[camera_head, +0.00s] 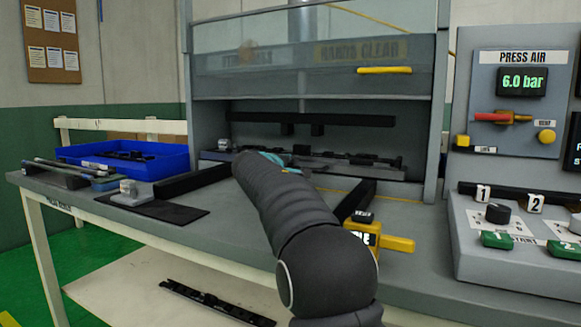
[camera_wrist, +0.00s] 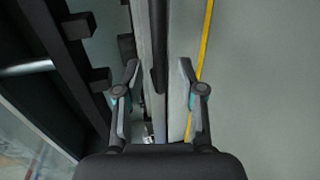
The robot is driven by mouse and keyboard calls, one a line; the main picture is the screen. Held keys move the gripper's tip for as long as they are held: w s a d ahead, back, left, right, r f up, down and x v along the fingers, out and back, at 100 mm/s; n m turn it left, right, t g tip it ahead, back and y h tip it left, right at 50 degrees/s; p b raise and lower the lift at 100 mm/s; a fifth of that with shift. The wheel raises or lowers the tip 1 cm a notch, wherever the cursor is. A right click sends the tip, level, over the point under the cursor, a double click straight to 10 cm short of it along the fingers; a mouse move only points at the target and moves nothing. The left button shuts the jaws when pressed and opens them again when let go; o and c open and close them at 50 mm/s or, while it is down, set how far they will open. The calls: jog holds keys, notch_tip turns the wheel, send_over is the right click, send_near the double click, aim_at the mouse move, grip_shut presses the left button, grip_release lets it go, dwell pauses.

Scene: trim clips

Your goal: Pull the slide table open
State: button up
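The slide table (camera_head: 383,171) is a low grey slab inside the press opening, with dark trim parts lying along it. My gripper is at its front edge in the head view, mostly hidden behind my own forearm. In the wrist view my gripper (camera_wrist: 159,67) is open, its two fingers standing apart. A grey strip, which looks like the slide table's edge (camera_wrist: 146,50), and a dark bar (camera_wrist: 159,45) run between the fingers. I cannot tell whether either finger touches them.
A raised clear guard with a yellow handle (camera_head: 384,70) hangs over the opening. Black rails (camera_head: 192,181) flank the bench front. A yellow-handled block (camera_head: 396,243) sits right of my arm. A blue bin (camera_head: 110,163) stands left, a button panel (camera_head: 520,245) right.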

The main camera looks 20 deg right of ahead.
jog(key=shift+x, duration=1.25)
